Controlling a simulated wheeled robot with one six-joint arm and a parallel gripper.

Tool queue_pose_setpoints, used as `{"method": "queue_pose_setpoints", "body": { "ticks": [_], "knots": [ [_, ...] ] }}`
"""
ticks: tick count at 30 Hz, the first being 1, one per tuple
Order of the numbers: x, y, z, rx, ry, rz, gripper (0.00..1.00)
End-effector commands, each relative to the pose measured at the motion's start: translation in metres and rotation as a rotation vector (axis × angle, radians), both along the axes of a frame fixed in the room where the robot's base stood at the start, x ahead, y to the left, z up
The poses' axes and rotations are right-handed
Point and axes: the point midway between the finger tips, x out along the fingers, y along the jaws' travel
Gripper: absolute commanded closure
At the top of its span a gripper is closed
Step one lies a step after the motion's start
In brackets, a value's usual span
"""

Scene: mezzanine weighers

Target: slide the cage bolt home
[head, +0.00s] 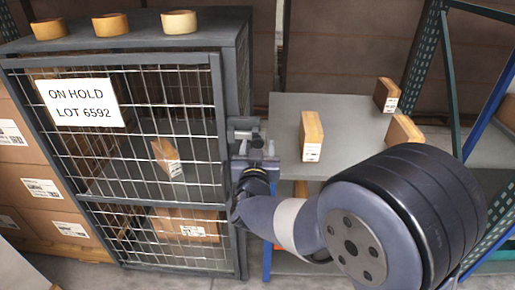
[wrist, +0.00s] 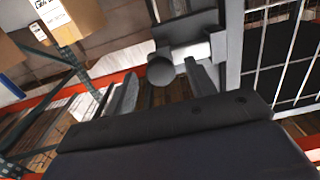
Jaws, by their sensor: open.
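The cage (head: 230,60) stands at the left in the head view, its mesh door (head: 218,110) looking closed against the frame. The bolt housing (head: 243,123) is at the door's right edge, partly hidden by my gripper (head: 256,158). In the wrist view, the grey housing (wrist: 188,27) holds a pale bolt bar (wrist: 190,54) with a dark round knob (wrist: 161,73). My gripper's open fingers (wrist: 162,82) stand on either side of the knob. I cannot tell whether either finger touches it, or how far the bolt reaches into its keeper.
An "ON HOLD LOT 6592" sign (head: 82,103) hangs on the door. A grey table (head: 350,135) with small boxes (head: 312,137) is right of the cage, close behind my arm.

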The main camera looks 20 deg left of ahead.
Motion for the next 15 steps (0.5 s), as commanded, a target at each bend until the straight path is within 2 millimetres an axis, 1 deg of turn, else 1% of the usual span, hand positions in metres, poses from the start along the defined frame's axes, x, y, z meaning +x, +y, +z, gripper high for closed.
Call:
{"method": "queue_pose_setpoints", "body": {
  "ticks": [3,4,15],
  "knots": [
    [-0.0002,0.0001,0.0000,0.000,0.000,0.000,0.47],
    [-0.0002,0.0001,0.0000,0.000,0.000,0.000,0.49],
    [-0.0005,0.0001,0.0000,0.000,0.000,0.000,0.79]
  ]
}}
